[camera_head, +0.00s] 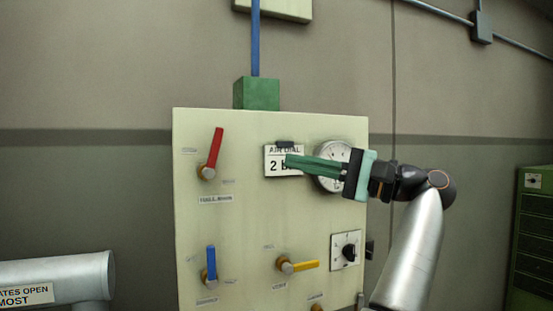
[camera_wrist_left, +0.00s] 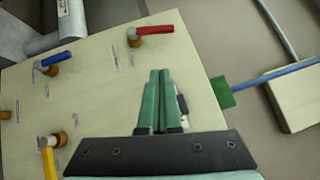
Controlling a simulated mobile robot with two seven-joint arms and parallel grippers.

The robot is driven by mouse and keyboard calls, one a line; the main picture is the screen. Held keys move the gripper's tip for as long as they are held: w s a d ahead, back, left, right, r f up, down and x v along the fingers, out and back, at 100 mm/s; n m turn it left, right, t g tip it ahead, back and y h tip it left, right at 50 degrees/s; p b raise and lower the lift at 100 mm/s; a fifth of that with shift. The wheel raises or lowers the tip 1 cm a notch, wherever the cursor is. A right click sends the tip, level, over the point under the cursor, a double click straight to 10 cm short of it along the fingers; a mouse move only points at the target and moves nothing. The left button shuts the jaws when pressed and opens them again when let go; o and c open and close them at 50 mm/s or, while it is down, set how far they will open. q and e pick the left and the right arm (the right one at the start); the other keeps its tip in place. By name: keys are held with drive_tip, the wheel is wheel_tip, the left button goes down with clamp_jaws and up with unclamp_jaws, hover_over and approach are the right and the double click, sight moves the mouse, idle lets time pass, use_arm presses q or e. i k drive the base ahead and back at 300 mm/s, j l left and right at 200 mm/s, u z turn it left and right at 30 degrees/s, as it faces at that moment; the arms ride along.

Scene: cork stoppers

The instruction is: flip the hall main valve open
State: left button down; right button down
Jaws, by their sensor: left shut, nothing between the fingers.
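A red lever (camera_head: 215,147) on a brass hub sits at the upper left of a cream panel (camera_head: 235,230). It stands nearly upright, tipped a little right. The label (camera_head: 215,200) below it is blurred but seems to read hall main. The red lever also shows at the top of the left wrist view (camera_wrist_left: 155,30). My left gripper (camera_head: 290,162) is shut and empty, its green fingers pointing left across the "AIR DIAL" sign (camera_head: 270,167). It is to the right of the red lever and apart from it. My right gripper is not in view.
A blue upright lever (camera_head: 211,263) is at the lower left and a yellow horizontal lever (camera_head: 303,265) at the lower middle. A round gauge (camera_head: 335,150) is partly behind my gripper. A black knob (camera_head: 348,251) is at the right. A grey pipe (camera_head: 80,277) stands left of the panel.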

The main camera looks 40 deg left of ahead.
sight(209, 172)
drive_tip(key=i+l, duration=0.1)
drive_tip(key=l, duration=0.25)
drive_tip(key=i+l, duration=0.1)
drive_tip(key=l, duration=0.25)
drive_tip(key=i+l, duration=0.1)
drive_tip(key=l, duration=0.25)
drive_tip(key=i+l, duration=0.1)
drive_tip(key=l, duration=0.25)
